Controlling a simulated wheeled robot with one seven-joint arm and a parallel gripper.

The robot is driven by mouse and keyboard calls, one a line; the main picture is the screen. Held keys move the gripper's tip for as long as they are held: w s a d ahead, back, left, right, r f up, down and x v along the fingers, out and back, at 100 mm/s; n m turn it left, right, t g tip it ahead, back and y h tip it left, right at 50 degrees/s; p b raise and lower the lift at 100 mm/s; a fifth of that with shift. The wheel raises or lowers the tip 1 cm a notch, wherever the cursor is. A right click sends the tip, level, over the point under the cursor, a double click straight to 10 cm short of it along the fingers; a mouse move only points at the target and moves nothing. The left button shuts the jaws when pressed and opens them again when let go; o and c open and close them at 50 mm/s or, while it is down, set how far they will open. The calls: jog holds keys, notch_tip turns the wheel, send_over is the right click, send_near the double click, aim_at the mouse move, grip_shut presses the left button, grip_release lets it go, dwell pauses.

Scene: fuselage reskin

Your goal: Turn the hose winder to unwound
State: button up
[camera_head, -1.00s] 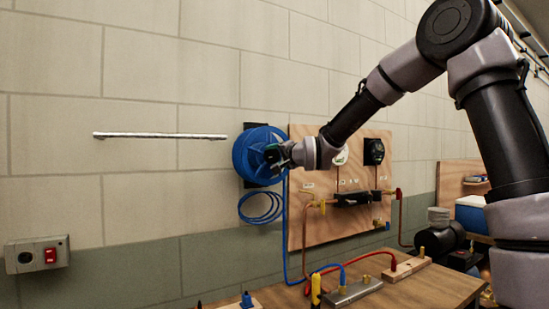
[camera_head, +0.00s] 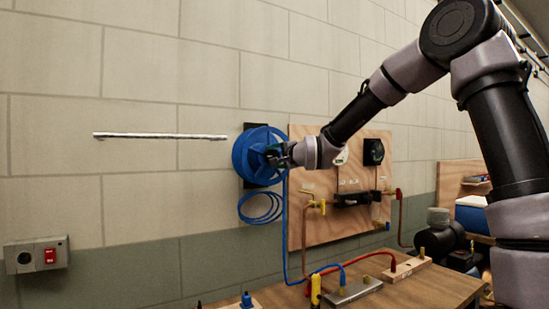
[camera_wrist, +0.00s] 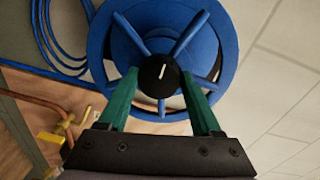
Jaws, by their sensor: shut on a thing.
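The hose winder (camera_head: 246,156) is a blue spoked reel on a dark wall plate, left of the wooden board. It also fills the upper middle of the wrist view (camera_wrist: 222,36). At its centre is a black round knob (camera_wrist: 160,76) with a white line. My gripper (camera_head: 275,155) is at the reel's front. In the wrist view its green fingers (camera_wrist: 160,90) are shut on the knob, one on each side. The white line is close to upright in that view, slightly tilted. Blue hose (camera_head: 261,207) hangs in loops below the reel.
A wooden board (camera_head: 310,225) with gauges, pipes and valves stands right of the reel. Below is a wooden bench (camera_head: 420,290) with red and blue hoses.

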jog(key=o, duration=1.4)
jog(key=shift+f, duration=0.1)
jog(key=v, duration=1.1)
